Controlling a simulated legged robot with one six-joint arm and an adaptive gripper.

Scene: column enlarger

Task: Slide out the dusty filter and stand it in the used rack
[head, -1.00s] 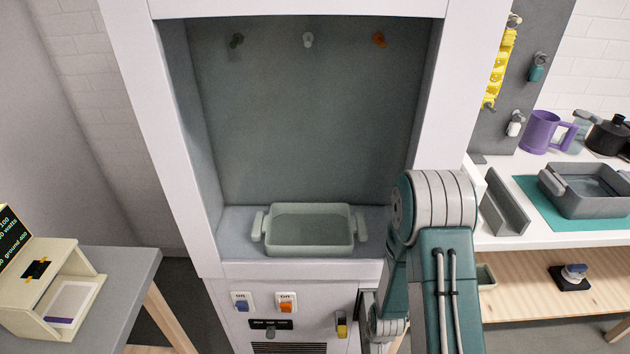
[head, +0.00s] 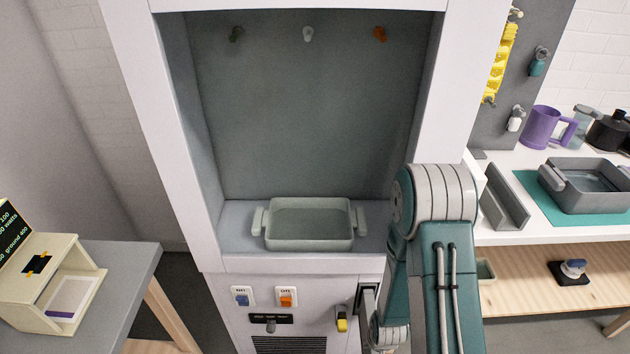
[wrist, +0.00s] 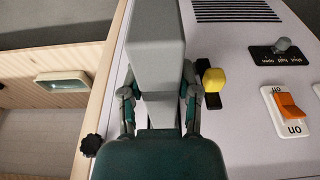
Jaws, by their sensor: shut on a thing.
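In the wrist view my gripper (wrist: 160,100) is shut on a smooth grey block (wrist: 157,45), one finger on each side of it. The block lies in front of the white cabinet face and runs out of the top of the picture. It may be the filter's body or handle; I cannot tell, and no dust shows.
A yellow-tipped lever (head: 342,320) sits close beside the gripper. Blue (head: 243,298) and orange (head: 286,297) switches are left of it. A pale basin (head: 309,225) stands in the alcove. A grey tray (head: 588,188) sits on the right counter; a table stands at left.

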